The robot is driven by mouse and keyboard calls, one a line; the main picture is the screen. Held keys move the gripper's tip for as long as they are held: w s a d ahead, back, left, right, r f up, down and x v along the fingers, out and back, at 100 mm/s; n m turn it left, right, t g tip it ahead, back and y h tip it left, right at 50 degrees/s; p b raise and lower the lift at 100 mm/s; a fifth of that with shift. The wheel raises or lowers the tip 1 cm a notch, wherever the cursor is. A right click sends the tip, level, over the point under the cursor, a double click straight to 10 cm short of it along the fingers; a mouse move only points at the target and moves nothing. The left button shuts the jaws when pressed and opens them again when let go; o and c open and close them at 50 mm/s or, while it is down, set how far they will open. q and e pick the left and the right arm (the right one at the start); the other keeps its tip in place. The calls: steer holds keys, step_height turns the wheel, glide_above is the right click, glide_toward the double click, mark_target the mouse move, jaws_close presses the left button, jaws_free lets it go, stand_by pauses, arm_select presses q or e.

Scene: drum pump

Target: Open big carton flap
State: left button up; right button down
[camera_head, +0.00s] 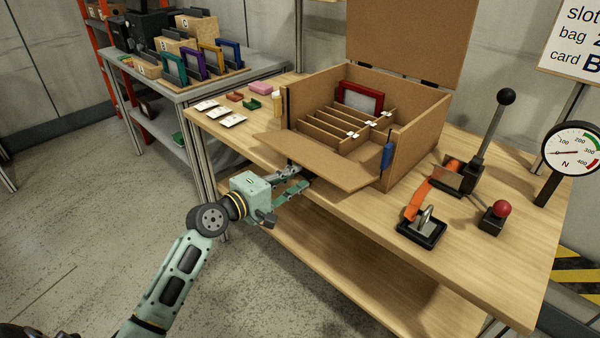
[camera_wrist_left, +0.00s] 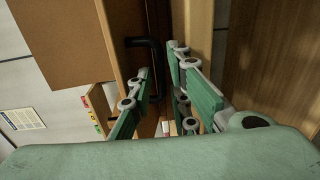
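The big brown carton (camera_head: 425,125) stands on the wooden table, its tall back lid upright. Its front flap (camera_head: 320,160) leans outward over the table's front edge. My left gripper (camera_head: 303,176) is at the flap's left front edge, its fingertips partly hidden by the flap. In the left wrist view, the gripper (camera_wrist_left: 161,65) has its fingers apart, with a black bar handle (camera_wrist_left: 152,45) on a brown panel close to and partly between the fingertips. I cannot tell whether they touch. My right gripper is not in view.
Inside the carton are cardboard dividers (camera_head: 335,130) and a red-framed card (camera_head: 360,98). Right of it stand a lever press (camera_head: 490,130), an orange strap (camera_head: 425,190), a red-knobbed lever (camera_head: 500,210) and a gauge (camera_head: 572,150). Small cards (camera_head: 218,115) lie to its left.

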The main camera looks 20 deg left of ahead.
arm_select(q)
steer(key=shift+x, duration=1.55)
steer(key=shift+c, duration=0.2)
jaws_close()
